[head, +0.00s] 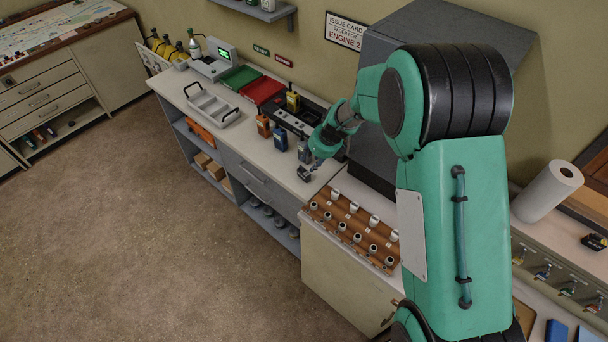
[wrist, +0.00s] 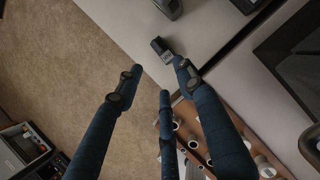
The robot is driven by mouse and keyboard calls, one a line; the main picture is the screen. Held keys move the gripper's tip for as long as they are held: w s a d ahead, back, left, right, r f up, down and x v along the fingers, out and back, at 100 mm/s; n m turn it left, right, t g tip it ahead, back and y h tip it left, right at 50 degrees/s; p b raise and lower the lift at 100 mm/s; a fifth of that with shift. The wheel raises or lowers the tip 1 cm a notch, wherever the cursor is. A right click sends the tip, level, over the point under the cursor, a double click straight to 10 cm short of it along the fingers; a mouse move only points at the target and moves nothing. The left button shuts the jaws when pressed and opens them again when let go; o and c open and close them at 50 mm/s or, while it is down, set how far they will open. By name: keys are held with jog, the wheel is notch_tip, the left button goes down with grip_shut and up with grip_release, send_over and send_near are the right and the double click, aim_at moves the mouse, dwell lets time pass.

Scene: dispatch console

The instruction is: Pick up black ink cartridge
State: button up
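A small black block with a grey label face, which looks like the black ink cartridge (wrist: 161,47), lies on the pale counter near its front right corner. It also shows in the head view (head: 304,174), just below my gripper (head: 316,164). In the wrist view my gripper (wrist: 155,80) has its dark blue fingers spread apart with nothing between them. The cartridge is beyond the fingertips, close to the tip of the right finger. I cannot tell whether that finger touches it.
Orange (head: 263,125) and blue (head: 280,138) handheld units stand on the counter (head: 240,135). A wooden rack (head: 350,228) with several pale cylinders sits on the cabinet at right. A large grey cabinet (head: 385,130) stands behind my gripper. Floor is clear in front.

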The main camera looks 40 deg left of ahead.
jog(key=shift+f, duration=0.15)
send_near(303, 172)
jog(key=shift+x, duration=2.35)
jog(key=shift+x, duration=2.75)
jog(key=c, duration=0.8)
